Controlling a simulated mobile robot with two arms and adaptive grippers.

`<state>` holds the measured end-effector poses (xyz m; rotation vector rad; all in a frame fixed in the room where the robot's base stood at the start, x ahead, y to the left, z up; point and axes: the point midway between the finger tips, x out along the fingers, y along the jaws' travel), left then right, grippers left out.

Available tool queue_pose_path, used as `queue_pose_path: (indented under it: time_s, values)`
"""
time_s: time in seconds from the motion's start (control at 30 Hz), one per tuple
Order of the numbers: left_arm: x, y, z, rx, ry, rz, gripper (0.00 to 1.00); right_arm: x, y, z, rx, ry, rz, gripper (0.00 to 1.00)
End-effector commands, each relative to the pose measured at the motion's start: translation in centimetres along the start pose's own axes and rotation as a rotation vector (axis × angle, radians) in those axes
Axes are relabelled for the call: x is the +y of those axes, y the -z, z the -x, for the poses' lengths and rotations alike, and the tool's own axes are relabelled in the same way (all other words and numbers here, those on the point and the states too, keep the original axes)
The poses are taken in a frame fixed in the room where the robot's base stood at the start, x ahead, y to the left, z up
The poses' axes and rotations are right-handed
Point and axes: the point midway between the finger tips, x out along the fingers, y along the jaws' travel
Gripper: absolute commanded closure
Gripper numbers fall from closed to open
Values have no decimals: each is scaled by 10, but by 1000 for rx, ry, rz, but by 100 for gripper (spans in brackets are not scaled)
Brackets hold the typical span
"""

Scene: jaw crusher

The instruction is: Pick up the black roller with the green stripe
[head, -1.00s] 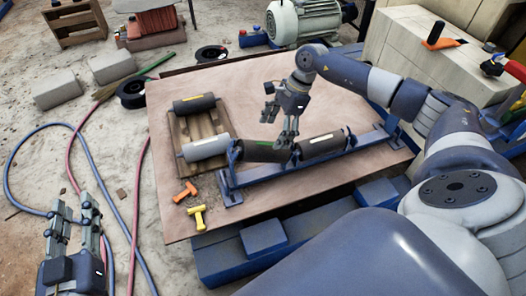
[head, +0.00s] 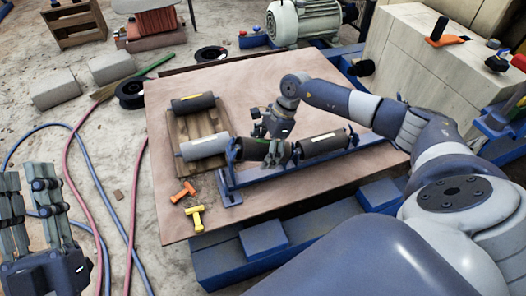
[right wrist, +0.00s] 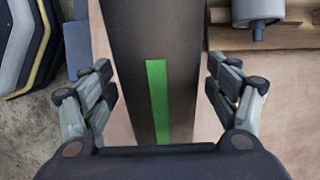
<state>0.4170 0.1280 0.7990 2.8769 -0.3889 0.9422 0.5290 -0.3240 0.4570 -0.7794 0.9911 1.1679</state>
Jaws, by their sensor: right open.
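The black roller (head: 248,150) with the green stripe lies in the left part of the blue frame (head: 290,172) in the head view. In the right wrist view the roller (right wrist: 150,45) runs up the middle with its green stripe (right wrist: 157,100) facing the camera. My right gripper (head: 277,154) is down at the roller. In the right wrist view its fingers (right wrist: 161,66) are open, one on each side of the roller, with gaps showing. My left gripper (head: 28,190) is open and empty at the left of the head view, away from the rollers.
Another black roller (head: 323,143) with a pale stripe lies right beside it in the frame. A wooden pallet (head: 192,126) holds a yellow-striped black roller (head: 193,103) and a grey roller (head: 205,147). Orange (head: 183,192) and yellow (head: 196,217) tools lie on the board near the frame's left end.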

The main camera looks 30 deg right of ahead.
Motion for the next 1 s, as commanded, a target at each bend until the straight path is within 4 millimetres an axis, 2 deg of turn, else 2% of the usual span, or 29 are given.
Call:
queue_pose_path:
  time_s: [0.3,0.6,0.67,1.0]
  values:
    - [1,5,0,24,-1,1,68,0,0,-3,0,1,0,19]
    - [0,5,0,23,-1,1,68,0,0,-3,0,0,1,87]
    - [0,4,0,23,-1,1,68,0,0,-3,0,0,1,99]
    - [0,4,-1,15,0,0,68,-1,-2,1,-3,4,2,99]
